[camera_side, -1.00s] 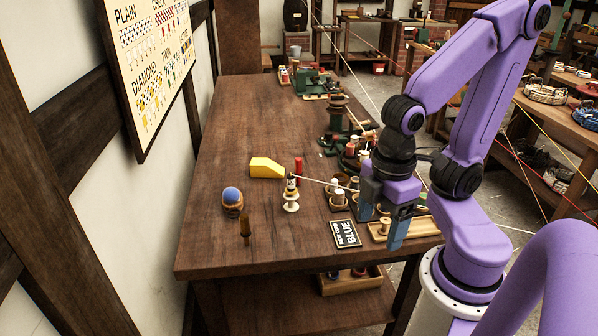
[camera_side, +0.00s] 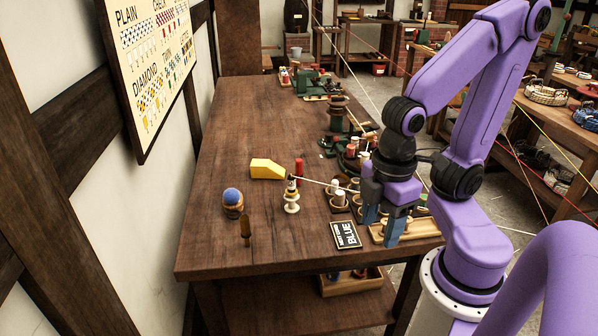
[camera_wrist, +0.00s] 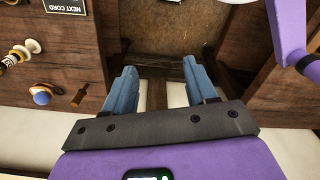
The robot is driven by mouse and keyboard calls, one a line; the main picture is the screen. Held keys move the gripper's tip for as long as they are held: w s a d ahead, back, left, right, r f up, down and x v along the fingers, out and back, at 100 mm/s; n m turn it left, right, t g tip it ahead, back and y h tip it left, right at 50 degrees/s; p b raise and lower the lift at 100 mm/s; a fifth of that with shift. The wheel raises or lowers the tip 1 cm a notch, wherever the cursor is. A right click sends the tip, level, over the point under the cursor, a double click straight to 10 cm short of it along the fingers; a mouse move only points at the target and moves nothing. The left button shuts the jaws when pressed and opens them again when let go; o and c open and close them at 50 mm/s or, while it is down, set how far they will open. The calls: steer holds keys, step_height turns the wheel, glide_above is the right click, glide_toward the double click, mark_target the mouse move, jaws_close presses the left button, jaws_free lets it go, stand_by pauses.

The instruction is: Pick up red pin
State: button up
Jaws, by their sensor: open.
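The red pin (camera_side: 298,168) stands upright on the wooden table, right beside the yellow block's sloped end in the side view. It does not show in the wrist view. My gripper (camera_side: 381,228) is open and points down over the table's right side, near a wooden tray. It is well to the right of the red pin and nearer the camera. In the wrist view my gripper (camera_wrist: 160,68) has its two blue fingers apart, with nothing held between them.
The table's left side is mostly clear.

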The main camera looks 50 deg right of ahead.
steer(key=w+a+n+h, duration=0.1)
steer(key=w+h, duration=0.3)
steer(key=w, duration=1.1)
steer(key=w+d+f+n+h, duration=0.1)
steer(key=w+d+f+h, duration=0.15)
steer(key=w, duration=0.75)
steer(key=n+g+h, duration=0.1)
steer(key=n+h, duration=0.1)
steer(key=h, duration=0.5)
glide_toward(298, 163)
steer(key=shift+h, duration=0.25)
steer(key=x, duration=0.7)
steer(key=shift+d+f, duration=0.25)
steer(key=shift+f, duration=0.05)
steer(key=shift+w+f+x, duration=0.1)
steer(key=shift+w+x, duration=0.05)
steer(key=shift+x, duration=1.25)
steer(key=shift+w+f+x, duration=0.1)
steer(key=shift+x, duration=1.3)
steer(key=shift+a, duration=0.1)
steer(key=shift+c, duration=0.4)
steer(key=c, duration=1)
